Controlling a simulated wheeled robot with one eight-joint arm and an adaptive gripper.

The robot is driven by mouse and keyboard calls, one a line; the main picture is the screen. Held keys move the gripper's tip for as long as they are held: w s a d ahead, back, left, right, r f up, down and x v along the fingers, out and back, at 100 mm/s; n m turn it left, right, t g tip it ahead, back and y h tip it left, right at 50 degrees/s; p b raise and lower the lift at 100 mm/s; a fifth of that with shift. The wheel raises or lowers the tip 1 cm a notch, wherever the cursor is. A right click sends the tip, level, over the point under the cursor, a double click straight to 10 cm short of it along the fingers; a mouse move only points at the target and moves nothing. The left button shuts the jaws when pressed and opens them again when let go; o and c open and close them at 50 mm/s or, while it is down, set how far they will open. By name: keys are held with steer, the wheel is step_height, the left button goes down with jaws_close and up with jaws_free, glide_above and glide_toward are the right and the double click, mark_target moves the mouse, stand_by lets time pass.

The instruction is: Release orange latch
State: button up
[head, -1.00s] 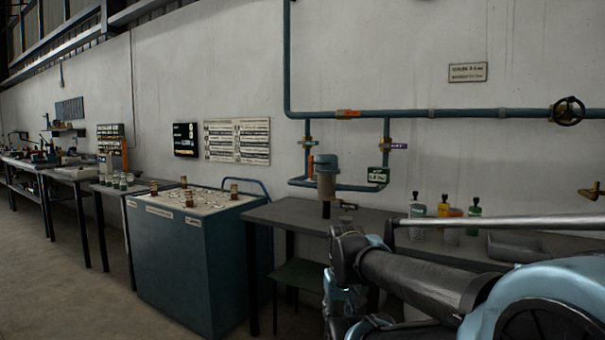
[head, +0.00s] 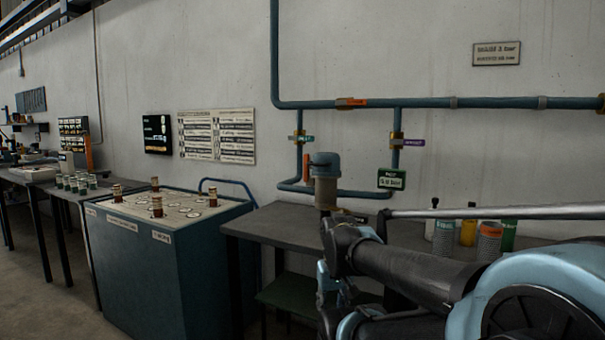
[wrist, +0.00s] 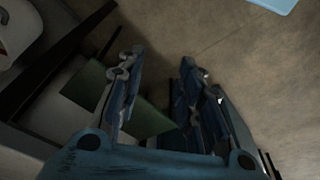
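A small upright orange piece (head: 306,167), perhaps the latch, shows on the left pipe drop beside a blue-capped grey cylinder (head: 326,182) at the bench's back. An orange band (head: 352,103) sits on the horizontal pipe above. I cannot tell for sure which orange part is the latch. My gripper (wrist: 162,58) is open and empty in the wrist view, pointing down towards the floor and a green shelf (wrist: 92,84). In the head view my arm crosses the lower right, in front of the bench and well short of the pipes.
A dark bench (head: 270,228) runs along the wall, with several bottles (head: 468,232) on its right part. Floor is clear at lower left.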

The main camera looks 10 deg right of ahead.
steer(key=shift+w+d, duration=0.15)
steer(key=shift+w, duration=0.2)
steer(key=shift+o, duration=0.6)
